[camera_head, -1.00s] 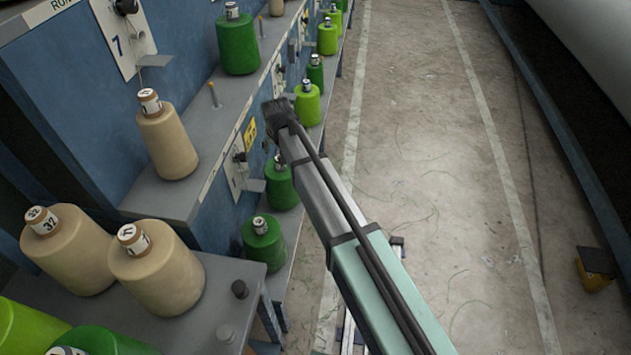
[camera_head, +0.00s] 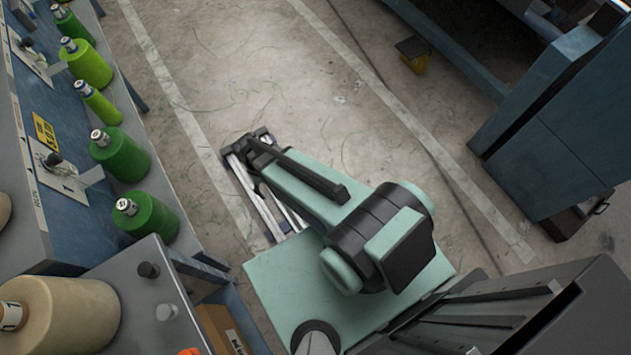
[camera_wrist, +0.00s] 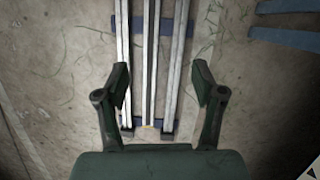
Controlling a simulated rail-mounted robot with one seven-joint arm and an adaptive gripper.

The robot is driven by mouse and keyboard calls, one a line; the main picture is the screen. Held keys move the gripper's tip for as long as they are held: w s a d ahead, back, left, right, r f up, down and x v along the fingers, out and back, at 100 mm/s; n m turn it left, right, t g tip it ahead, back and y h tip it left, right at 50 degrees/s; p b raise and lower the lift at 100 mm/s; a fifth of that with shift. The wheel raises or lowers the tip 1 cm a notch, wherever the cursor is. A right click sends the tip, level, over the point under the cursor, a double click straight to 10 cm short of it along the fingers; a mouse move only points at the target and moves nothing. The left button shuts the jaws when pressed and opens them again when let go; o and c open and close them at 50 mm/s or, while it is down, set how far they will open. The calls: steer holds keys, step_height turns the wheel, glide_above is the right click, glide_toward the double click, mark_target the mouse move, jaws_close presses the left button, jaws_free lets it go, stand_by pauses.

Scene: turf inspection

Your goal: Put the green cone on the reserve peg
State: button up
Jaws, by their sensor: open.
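Several green cones stand on the low shelf at the left in the head view. Two darker ones are nearest, one at the near end (camera_head: 147,216) and another just behind it (camera_head: 120,154). Farther back are a slim lime cone (camera_head: 98,104), a wider lime cone (camera_head: 86,64) and a dark green one (camera_head: 72,25). I cannot tell which is the task's cone, and I cannot make out a reserve peg. My gripper (camera_wrist: 161,83) is open and empty in the wrist view, above the floor rails. Its fingers cannot be made out in the head view.
Metal floor rails (camera_wrist: 150,60) run beneath my gripper. A blue machine (camera_head: 555,130) stands at right. The concrete floor between is mostly clear.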

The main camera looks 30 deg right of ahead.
steer(key=s+d+f+g, duration=0.1)
steer(key=s+d+g, duration=0.1)
steer(key=s, duration=0.9)
steer(key=s+d+f+m+g, duration=0.1)
steer(key=s+d, duration=0.4)
steer(key=s, duration=0.5)
steer(key=shift+s+m+g+y, duration=0.3)
steer(key=shift+s+g+y, duration=0.05)
steer(key=shift+g+y, duration=0.05)
steer(key=shift+a, duration=0.1)
